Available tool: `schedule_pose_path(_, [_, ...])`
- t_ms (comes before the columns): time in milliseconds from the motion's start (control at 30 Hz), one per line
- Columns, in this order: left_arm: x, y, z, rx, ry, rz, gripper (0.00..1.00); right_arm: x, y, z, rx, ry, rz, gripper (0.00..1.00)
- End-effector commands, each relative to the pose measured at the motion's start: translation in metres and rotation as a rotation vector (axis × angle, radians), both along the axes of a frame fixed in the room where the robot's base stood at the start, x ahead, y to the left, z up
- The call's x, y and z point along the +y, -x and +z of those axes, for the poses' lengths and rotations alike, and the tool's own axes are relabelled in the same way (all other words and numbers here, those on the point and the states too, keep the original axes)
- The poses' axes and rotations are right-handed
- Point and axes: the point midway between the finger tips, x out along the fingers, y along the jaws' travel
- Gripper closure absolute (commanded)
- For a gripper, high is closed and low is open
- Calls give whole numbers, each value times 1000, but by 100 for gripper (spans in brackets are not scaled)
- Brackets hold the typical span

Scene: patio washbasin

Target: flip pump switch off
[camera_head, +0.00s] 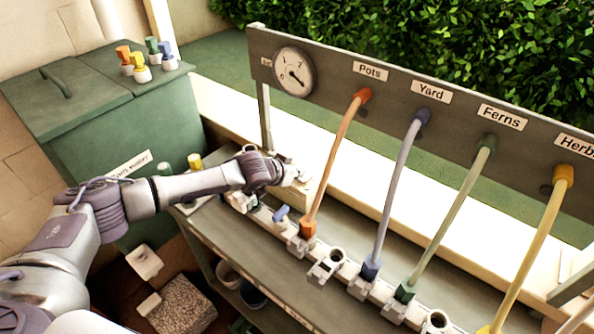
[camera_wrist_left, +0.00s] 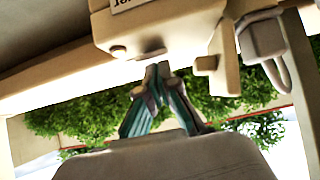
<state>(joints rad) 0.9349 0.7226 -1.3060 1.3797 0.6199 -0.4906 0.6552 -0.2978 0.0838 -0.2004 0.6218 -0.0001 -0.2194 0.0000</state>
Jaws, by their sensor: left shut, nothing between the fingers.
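My left gripper (camera_head: 292,173) reaches in from the left over the bench's back left, beside a cream box (camera_head: 298,193) that it partly hides. In the left wrist view the two teal fingers (camera_wrist_left: 158,74) are shut with their tips together and nothing between them. The tips are just below the cream box (camera_wrist_left: 165,22), close to its edge; I cannot tell if they touch. My right gripper is out of view.
A manifold (camera_head: 328,267) with orange, blue, green and yellow hoses runs along the bench. A panel (camera_head: 335,66) behind carries a gauge (camera_head: 293,72) and labels Pots, Yard, Ferns and Herbs. A blue valve handle (camera_head: 281,213) sits near my gripper. A green bin (camera_head: 125,120) stands at left.

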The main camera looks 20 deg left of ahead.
Motion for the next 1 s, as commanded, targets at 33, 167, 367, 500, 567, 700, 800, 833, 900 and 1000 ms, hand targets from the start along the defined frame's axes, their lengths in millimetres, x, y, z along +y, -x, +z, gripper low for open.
schedule_pose_path(33, [0, 1, -2, 0, 1, 0, 100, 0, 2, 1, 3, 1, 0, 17])
schedule_pose_path(167, [0, 2, -3, 0, 2, 0, 100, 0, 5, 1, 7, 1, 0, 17])
schedule_pose_path(367, [0, 2, -3, 0, 1, 0, 100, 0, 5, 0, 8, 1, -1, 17])
schedule_pose_path(500, [0, 4, -11, -16, 11, 0, 100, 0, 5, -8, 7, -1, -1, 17])
schedule_pose_path(567, [0, 6, -17, -39, 21, -1, 100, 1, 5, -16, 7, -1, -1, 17])
schedule_pose_path(700, [0, 7, -13, -99, 40, -2, 100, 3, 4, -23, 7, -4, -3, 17])
schedule_pose_path(800, [0, 7, -13, -95, 39, -2, 100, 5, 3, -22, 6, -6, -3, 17])
schedule_pose_path(833, [0, 7, -13, -95, 39, -2, 100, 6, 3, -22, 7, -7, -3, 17])
schedule_pose_path(900, [0, 7, -13, -95, 39, -2, 100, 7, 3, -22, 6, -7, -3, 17])
schedule_pose_path(1000, [0, 7, -10, -95, 40, -1, 100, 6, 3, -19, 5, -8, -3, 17])
